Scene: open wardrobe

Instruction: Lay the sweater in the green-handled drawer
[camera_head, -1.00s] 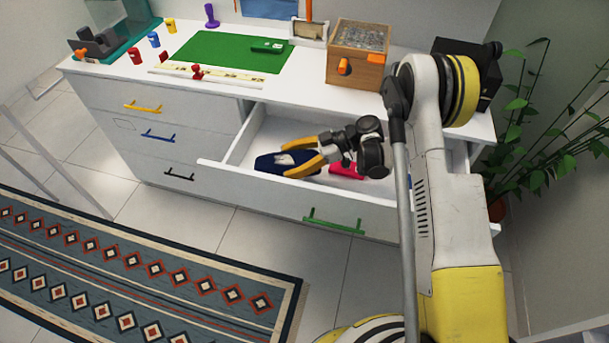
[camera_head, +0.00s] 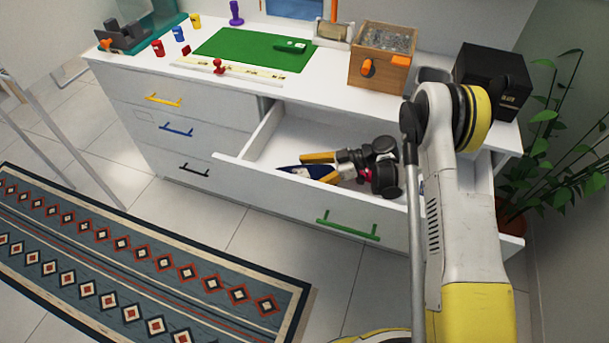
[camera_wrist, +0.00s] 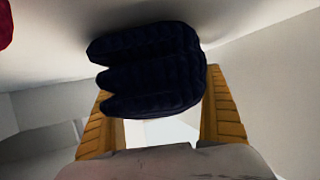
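A dark navy folded, ribbed bundle, which I take to be the sweater (camera_wrist: 150,70), fills the upper middle of the wrist view. In the head view the sweater (camera_head: 288,169) shows only as a small dark piece inside the open drawer, partly hidden by the drawer front. My gripper (camera_head: 308,166) reaches low into this drawer from the right, its yellow fingers pointing left. In the wrist view the fingers (camera_wrist: 162,112) stand wide apart, with the sweater at their tips and light space below it. The drawer front (camera_head: 275,189) carries the green handle (camera_head: 347,229).
A pink or red item (camera_head: 366,174) lies in the drawer, mostly behind my gripper. On the dresser top are a green mat (camera_head: 240,50), a wooden box (camera_head: 382,68) and a black box (camera_head: 490,75). A plant (camera_head: 550,150) stands at right.

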